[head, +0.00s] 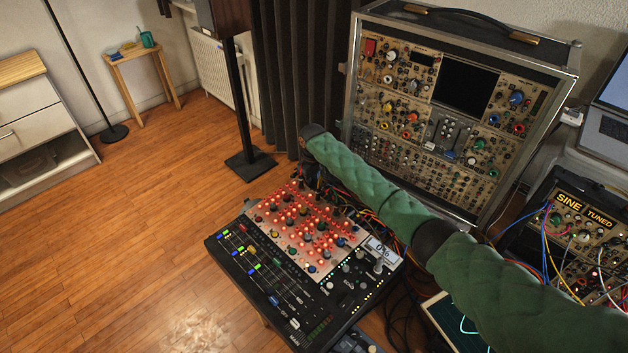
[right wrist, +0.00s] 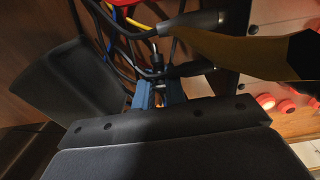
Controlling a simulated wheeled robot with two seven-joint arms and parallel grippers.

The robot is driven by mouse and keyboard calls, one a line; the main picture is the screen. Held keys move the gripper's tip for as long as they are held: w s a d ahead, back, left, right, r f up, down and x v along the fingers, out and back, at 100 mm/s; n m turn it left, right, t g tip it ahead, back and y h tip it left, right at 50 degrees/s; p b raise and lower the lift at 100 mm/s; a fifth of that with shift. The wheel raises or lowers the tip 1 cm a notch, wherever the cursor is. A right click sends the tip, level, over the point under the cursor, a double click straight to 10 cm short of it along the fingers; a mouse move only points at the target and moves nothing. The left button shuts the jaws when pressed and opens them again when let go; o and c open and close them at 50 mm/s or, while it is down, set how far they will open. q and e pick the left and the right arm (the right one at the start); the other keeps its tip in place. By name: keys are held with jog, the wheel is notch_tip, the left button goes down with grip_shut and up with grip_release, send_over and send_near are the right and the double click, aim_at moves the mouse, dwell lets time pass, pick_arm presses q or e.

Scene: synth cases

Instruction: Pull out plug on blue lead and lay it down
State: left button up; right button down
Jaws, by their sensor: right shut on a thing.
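My right arm, in a green quilted sleeve, reaches across the head view, and its right gripper (head: 311,172) points down behind the far edge of the mixer (head: 300,240). In the right wrist view the gripper (right wrist: 158,90) is shut on a small dark plug (right wrist: 155,72), mostly hidden between the fingers. Several leads run close by, among them a blue lead (right wrist: 107,55), a yellow one and black ones. I cannot tell which lead belongs to the held plug, or whether it is in a socket. My left gripper is out of view.
A modular synth case (head: 450,110) stands behind my arm, and a smaller case (head: 575,225) marked "SINE TUNED" is at right. Loose cables (head: 375,222) bunch behind the mixer. A speaker stand (head: 243,110) is at the back. The wooden floor (head: 130,220) at left is clear.

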jog(key=c, duration=1.4)
grip_release()
jog(key=shift+o, duration=0.2)
jog(key=shift+r, duration=0.2)
notch_tip(320, 180, up, 6)
jog(key=shift+w+f+b, duration=0.1)
jog(key=shift+f+b, duration=0.05)
jog(key=shift+b, duration=1)
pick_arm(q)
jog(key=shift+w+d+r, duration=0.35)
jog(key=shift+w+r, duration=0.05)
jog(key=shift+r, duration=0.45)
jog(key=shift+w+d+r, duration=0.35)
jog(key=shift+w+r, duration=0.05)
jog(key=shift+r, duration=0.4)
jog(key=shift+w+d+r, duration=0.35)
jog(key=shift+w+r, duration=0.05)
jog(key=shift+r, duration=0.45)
pick_arm(e)
jog(key=shift+r, duration=0.8)
